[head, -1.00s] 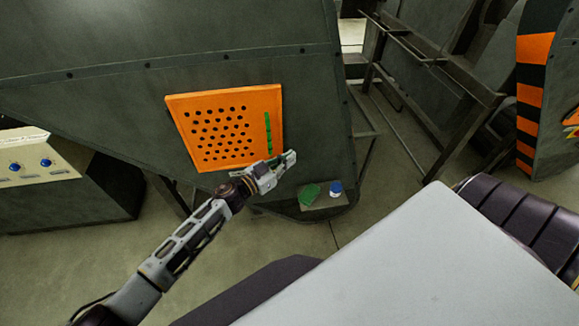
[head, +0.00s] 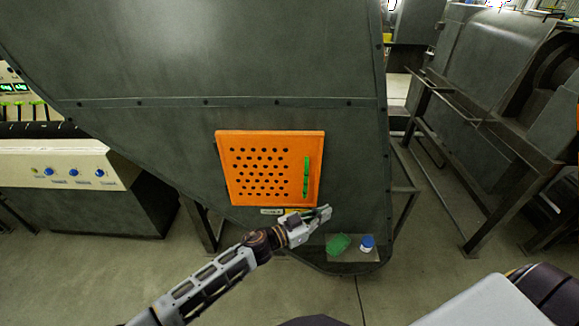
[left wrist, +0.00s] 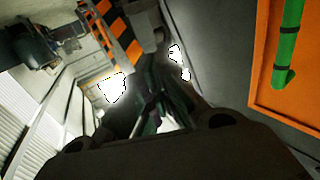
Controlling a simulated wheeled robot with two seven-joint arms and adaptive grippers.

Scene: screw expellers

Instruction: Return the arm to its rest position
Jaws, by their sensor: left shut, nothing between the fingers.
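My left arm reaches in from the bottom left of the head view. Its gripper (head: 322,214) is shut and empty, just below the lower right corner of an orange perforated panel (head: 262,170). The panel has a green vertical handle (head: 306,176) and sits against the dark grey machine wall. The gripper is apart from the handle. In the left wrist view my gripper's fingers are dark and blurred, and the green handle (left wrist: 287,40) shows at the upper right. My right gripper is not in view.
A control console (head: 60,165) with blue knobs stands at left. A metal frame (head: 480,150) stands at right. Open floor lies between.

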